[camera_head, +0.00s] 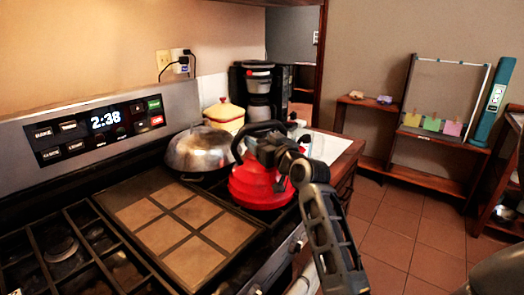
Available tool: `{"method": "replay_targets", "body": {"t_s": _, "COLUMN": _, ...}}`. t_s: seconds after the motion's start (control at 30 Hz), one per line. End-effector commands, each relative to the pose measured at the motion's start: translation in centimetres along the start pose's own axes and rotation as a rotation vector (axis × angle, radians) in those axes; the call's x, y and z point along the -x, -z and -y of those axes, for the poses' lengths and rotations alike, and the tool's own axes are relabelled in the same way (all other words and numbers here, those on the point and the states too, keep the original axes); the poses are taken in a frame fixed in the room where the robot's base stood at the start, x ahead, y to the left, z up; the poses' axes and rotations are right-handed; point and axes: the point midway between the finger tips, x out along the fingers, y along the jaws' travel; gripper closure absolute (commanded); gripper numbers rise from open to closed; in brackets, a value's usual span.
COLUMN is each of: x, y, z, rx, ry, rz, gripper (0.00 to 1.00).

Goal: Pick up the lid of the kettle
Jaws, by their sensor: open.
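A red kettle (255,189) with a black handle (246,132) stands at the right end of the stove. My arm reaches up from the lower right, and my gripper (268,150) is at the top of the kettle, in front of or beside its handle. The gripper and handle are both dark and overlap, so I cannot tell whether they touch. The kettle's lid is hidden behind the gripper and handle. My gripper is open, and no lid is seen in it.
A domed metal pan lid (202,150) sits left of the kettle. A tan griddle (185,228) and black stove grates (62,250) lie nearer. A yellow canister (224,116) and a coffee maker (260,88) stand behind. Open tiled floor (410,235) lies to the right.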

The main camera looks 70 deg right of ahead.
Motion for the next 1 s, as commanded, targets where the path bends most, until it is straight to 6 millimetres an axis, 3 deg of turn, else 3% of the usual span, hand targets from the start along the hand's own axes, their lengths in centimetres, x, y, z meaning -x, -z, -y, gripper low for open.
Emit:
{"method": "replay_targets", "body": {"t_s": 0.07, "x": 0.02, "y": -0.01, "z": 0.00, "rx": 0.000, "ry": 0.000, "rz": 0.000, "gripper": 0.35}}
{"method": "replay_targets", "body": {"t_s": 0.63, "x": 0.04, "y": 0.04, "z": 0.00, "rx": 0.000, "ry": 0.000, "rz": -0.001, "gripper": 0.89}}
{"method": "replay_targets", "body": {"t_s": 1.0, "x": 0.02, "y": 0.64, "z": 0.03, "rx": 0.003, "ry": 0.001, "rz": -0.002, "gripper": 0.89}}
